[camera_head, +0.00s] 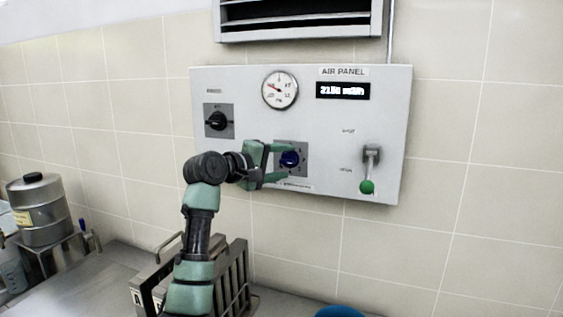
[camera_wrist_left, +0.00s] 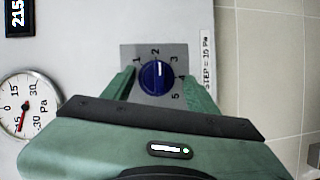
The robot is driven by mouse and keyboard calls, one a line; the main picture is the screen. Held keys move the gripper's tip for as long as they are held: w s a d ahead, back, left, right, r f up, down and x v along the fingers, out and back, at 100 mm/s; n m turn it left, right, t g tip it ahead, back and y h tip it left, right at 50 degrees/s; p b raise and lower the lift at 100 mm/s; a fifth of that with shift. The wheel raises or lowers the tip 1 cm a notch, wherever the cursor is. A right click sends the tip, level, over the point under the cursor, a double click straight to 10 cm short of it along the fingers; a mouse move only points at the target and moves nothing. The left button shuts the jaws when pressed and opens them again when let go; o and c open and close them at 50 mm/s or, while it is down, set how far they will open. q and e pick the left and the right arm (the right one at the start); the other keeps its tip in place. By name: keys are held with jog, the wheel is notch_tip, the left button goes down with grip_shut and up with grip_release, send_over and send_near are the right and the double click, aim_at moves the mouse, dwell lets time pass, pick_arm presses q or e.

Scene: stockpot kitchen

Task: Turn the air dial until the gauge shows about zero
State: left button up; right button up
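The air dial is a blue knob (camera_head: 289,159) on a grey plate numbered 1 to 5, low on the air panel; it also shows in the left wrist view (camera_wrist_left: 157,78). Its white mark points toward 2. My left gripper (camera_head: 284,160) is open, with one finger on either side of the knob and visible gaps between. The round white gauge (camera_head: 280,90) is above the dial. Its red needle points left and slightly up in the head view; in the turned wrist view the gauge (camera_wrist_left: 25,108) shows it pointing down. My right gripper is not in view.
The panel (camera_head: 235,165) also holds a black rotary switch (camera_head: 217,121), a lit display (camera_head: 342,91) and a green-tipped lever (camera_head: 367,186). A vent (camera_head: 300,20) is above. A metal rack (camera_head: 238,275) and a steel pot (camera_head: 42,210) stand below left.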

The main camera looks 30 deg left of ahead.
pick_arm(q)
jog(key=shift+s+r, duration=0.1)
jog(key=shift+s+a+b, duration=0.1)
jog(key=shift+s+b, duration=0.2)
jog(key=b+v, duration=0.2)
jog(key=v, duration=0.5)
jog(key=shift+b, duration=0.3)
